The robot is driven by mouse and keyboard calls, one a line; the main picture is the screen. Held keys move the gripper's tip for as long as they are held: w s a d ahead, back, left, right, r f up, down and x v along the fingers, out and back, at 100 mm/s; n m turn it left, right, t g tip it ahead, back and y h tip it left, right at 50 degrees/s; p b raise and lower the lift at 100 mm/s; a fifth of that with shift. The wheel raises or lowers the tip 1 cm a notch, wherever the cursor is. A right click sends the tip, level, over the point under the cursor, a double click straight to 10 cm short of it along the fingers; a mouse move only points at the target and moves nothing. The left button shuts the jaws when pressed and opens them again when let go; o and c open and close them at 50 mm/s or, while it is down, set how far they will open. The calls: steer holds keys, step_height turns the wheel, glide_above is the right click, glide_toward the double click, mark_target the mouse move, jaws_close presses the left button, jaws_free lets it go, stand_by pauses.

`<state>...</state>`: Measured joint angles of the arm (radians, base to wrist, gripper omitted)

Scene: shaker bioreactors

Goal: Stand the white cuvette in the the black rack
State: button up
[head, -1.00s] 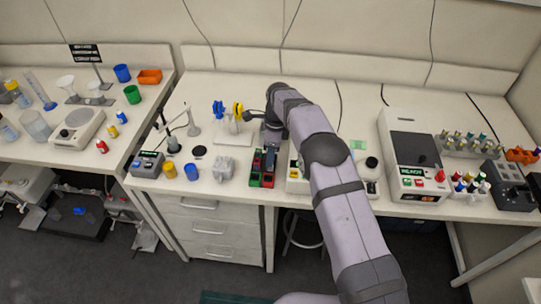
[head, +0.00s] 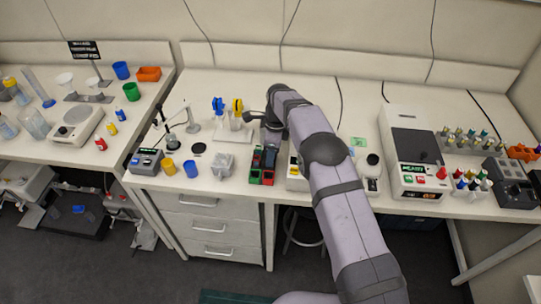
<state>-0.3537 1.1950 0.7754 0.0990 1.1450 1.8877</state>
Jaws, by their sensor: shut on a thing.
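My gripper (head: 270,150) points down over the middle of the bench, at the far end of my arm. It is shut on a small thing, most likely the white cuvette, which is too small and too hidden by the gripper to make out. Just below the gripper in the picture is a dark, black-looking rack (head: 257,163) with green and red front ends (head: 254,178). The gripper overlaps the back of this rack in the view. I cannot tell whether the held thing touches the rack or is above it.
A pale block (head: 222,165) and a blue cup (head: 191,169) stand left of the rack. A stand with blue and yellow pieces (head: 237,108) is behind left. A white device (head: 296,172) is close on the right, with a larger white machine (head: 413,150) farther right.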

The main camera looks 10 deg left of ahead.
stand_by(0.3)
steer(key=o, duration=1)
steer(key=shift+c, duration=0.2)
step_height(320, 180, up, 7)
steer(key=p, duration=0.4)
stand_by(0.4)
